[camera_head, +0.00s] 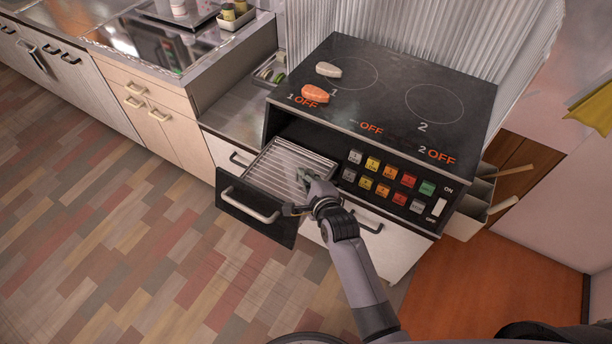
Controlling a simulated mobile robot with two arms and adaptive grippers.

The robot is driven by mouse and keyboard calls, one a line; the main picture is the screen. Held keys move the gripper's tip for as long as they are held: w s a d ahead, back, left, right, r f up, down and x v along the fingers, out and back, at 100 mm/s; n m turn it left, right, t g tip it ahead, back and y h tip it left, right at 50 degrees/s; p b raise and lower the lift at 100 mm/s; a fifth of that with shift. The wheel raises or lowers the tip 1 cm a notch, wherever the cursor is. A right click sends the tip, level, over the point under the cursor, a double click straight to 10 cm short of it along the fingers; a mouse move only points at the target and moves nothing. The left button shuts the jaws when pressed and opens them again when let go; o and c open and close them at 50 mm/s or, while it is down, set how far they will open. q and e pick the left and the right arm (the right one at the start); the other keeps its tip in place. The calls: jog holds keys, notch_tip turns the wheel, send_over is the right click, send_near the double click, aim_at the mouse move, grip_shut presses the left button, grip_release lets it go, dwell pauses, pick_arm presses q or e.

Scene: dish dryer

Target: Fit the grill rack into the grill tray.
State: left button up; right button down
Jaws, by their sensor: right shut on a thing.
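The grill rack (285,163), a light grid of thin parallel bars, lies over the pulled-out grill tray below the cooktop. The grill tray has a dark front panel (275,229) with a pale handle. My right gripper (299,191) is at the right front part of the rack, low over the tray, and is shut on the rack. The gripper hides that corner, so I cannot tell whether the rack sits fully down inside the tray's rim. My left gripper is not in view.
The black cooktop (395,95) above the tray carries a pink fillet (315,94) and a whitish fillet (328,70). Coloured buttons (390,180) are right of the tray opening. A sink counter (225,60) stands at left. The floor (120,240) in front is clear.

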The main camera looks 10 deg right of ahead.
jog(key=shift+f, duration=0.1)
jog(key=c, duration=1.7)
grip_release()
jog(key=v, duration=0.8)
jog(key=shift+s+a, duration=0.15)
